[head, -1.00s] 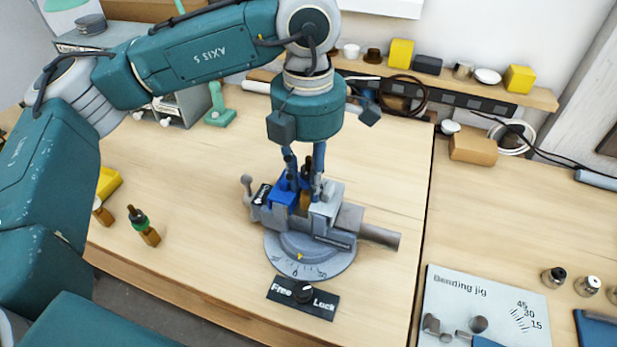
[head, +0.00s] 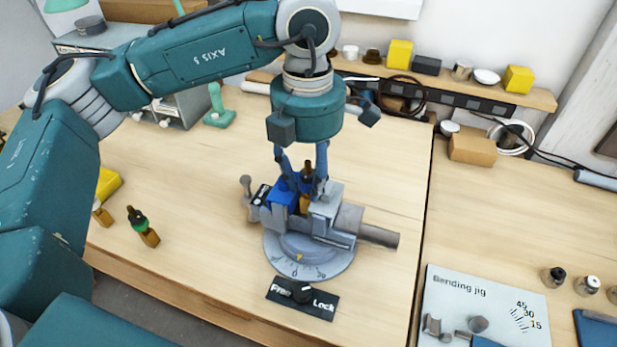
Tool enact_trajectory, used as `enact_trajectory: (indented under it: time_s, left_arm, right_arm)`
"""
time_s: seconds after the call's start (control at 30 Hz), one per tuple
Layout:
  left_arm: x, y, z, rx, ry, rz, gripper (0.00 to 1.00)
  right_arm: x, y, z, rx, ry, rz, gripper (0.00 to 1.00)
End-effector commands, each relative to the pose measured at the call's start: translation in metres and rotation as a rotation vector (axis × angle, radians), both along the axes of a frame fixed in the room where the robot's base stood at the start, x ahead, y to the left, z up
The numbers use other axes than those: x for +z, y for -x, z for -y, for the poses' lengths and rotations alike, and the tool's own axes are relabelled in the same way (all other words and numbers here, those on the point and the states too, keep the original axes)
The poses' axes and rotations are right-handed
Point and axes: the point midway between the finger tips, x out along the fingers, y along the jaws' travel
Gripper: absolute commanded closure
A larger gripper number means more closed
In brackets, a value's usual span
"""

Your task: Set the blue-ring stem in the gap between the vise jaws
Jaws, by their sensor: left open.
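The vise (head: 345,222) stands on a round, marked base in the middle of the bench, with a blue jaw block on the left and a grey one on the right. A stem (head: 305,202) with a brown lower part and dark top stands roughly upright in the gap between the jaws. Its ring is partly hidden by the fingers, so I cannot clearly read its colour. My left gripper (head: 303,177) points down over the vise, open, with one finger on either side of the stem's top. My right gripper is not in view.
A green-ringed stem (head: 142,226) and another brown piece (head: 102,213) are on the left of the bench. A Free/Lock switch plate (head: 318,305) lies before the vise. The bending jig (head: 455,290) is at the lower right.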

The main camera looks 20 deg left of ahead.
Motion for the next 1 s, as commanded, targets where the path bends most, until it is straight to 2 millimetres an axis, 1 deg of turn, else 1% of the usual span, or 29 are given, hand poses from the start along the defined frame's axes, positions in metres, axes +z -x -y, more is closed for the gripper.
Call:
enact_trajectory:
  time_s: [0.03,0.33,0.47,0.57,0.8,1.0]
  left_arm:
    - [-0.006,0.003,0.000,-0.001,-0.003,-0.013,0.53]
    - [-0.006,0.003,0.000,-0.004,-0.004,-0.013,0.53]
    - [0.001,0.002,0.000,-0.005,-0.003,-0.010,0.53]
    - [0.015,0.001,0.001,-0.003,-0.001,-0.005,0.53]
    - [0.067,0.001,0.000,0.001,0.001,-0.002,0.53]
    - [0.103,0.001,-0.001,0.004,-0.002,-0.002,0.53]
  right_arm:
    - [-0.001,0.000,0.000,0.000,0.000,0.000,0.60]
    - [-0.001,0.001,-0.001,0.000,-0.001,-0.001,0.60]
    - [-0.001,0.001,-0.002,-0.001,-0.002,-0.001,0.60]
    - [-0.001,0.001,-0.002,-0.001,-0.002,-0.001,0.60]
    - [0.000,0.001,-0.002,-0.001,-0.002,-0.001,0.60]
    - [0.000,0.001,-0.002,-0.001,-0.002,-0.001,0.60]
